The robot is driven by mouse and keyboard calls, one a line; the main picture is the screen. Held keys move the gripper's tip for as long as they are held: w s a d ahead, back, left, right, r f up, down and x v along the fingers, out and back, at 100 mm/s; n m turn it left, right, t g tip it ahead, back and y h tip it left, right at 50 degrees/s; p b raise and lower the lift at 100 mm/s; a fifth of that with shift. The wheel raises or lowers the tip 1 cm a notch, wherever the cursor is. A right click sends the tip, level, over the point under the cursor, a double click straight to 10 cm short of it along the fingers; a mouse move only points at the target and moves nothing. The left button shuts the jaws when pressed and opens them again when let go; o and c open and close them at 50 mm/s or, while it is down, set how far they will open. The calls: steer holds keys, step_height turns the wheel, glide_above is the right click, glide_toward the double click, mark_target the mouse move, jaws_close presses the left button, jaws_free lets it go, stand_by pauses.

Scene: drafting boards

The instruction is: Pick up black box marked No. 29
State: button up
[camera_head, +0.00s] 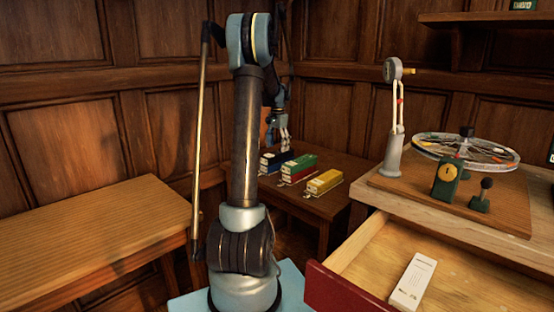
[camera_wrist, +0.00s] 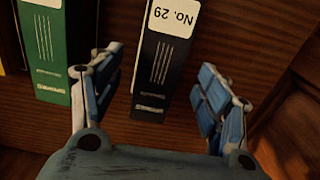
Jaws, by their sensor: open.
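The black box marked No. 29 (camera_wrist: 163,65) lies on the small dark table, its white label with "No. 29" at the top of the wrist view. In the head view the dark box (camera_head: 272,161) is at the left of a row of boxes. My gripper (camera_wrist: 164,98) is open and empty in the wrist view, its two fingers apart on either side of the box's near end. No contact with the box shows. In the head view my gripper (camera_head: 285,138) is small, just above the dark box and partly behind my arm.
A green box (camera_wrist: 44,55) lies left of the black box in the wrist view, close to the left finger. A red box (camera_head: 298,176) and yellow box (camera_head: 324,182) share the dark table (camera_head: 335,165). An open drawer (camera_head: 345,290) holds a white box (camera_head: 412,283). The left wooden table (camera_head: 90,235) is bare.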

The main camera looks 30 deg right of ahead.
mark_target(278, 152)
steer(key=shift+w+d+f, duration=0.1)
steer(key=shift+w+f, duration=0.05)
steer(key=shift+f, duration=2.1)
steer(key=c, duration=1.3)
